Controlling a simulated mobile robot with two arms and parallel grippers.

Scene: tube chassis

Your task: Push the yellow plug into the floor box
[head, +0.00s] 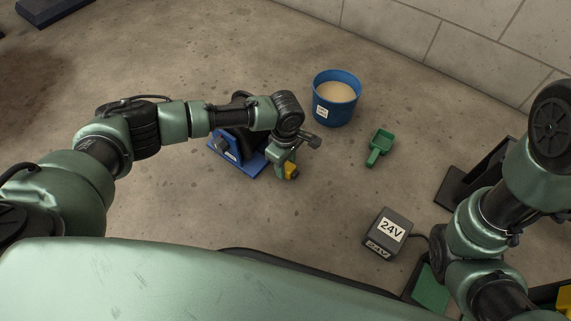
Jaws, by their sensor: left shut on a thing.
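The small yellow plug (291,172) shows at the end of my left gripper (287,167), near the middle of the head view. My left gripper points down and is shut on the plug, hiding part of it. A dark grey box labelled 24V (376,232) sits on the floor to the lower right, well apart from the plug. It is the most box-like thing here, but I cannot make out a socket on it. My right arm is at the right; its gripper is not in view.
A blue stand (251,167) is on the floor just left of my left gripper, partly behind my arm. A blue bucket (336,110) with pale contents and a green scoop (380,145) are beyond. Floor between the scoop and the 24V box is clear.

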